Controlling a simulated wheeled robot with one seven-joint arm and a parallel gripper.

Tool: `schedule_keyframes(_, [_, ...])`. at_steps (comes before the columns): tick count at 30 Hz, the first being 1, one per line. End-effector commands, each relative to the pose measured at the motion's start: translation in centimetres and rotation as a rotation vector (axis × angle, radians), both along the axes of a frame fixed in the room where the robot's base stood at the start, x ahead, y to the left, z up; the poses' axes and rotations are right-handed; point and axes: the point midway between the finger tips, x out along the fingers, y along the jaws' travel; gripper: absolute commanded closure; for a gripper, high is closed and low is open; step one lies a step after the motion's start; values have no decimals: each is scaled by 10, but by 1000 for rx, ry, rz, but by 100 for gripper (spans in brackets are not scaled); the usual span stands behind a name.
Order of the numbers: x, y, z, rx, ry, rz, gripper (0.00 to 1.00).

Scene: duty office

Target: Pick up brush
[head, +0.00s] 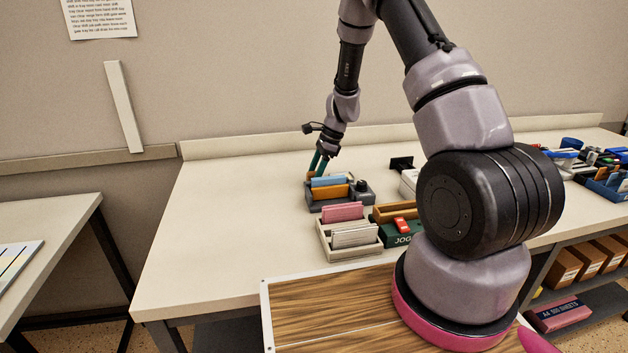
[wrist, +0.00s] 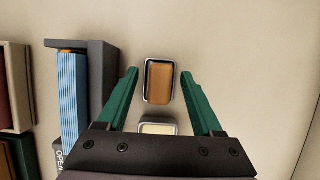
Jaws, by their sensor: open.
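My gripper (head: 318,165) is over the back part of the desk, pointing down, behind a grey card organiser. In the wrist view its two green fingers (wrist: 159,100) are open and apart. Between them is a brown block-like thing (wrist: 160,83) with a dark and pale rim, which may be the brush; I cannot tell for sure. Neither finger visibly touches it. A smaller cream-topped piece (wrist: 158,128) lies nearer the gripper's palm, partly hidden by it. In the head view a small brown patch (head: 311,175) shows beside the fingertips.
The grey organiser (head: 340,203) with blue and orange cards stands close by; it also shows left of the fingers in the wrist view (wrist: 101,75). A pale box (head: 350,252) with pink and white cards is in front. The desk's left side (head: 225,225) is clear.

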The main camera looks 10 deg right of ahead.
Motion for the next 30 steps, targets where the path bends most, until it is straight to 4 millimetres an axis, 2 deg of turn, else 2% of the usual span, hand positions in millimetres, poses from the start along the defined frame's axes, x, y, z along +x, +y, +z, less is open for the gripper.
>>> schedule_keyframes(4, [0,0,1,0,-1,1,32])
schedule_keyframes(8, [0,0,1,0,-1,1,82])
schedule_keyframes(9, [0,0,1,0,-1,1,98])
schedule_keyframes(10, [0,0,1,0,-1,0,100])
schedule_keyframes(20, [1,0,5,1,-2,0,100])
schedule_keyframes(23, [1,0,19,0,-6,2,100])
schedule_keyframes(30, [1,0,68,1,-6,1,100])
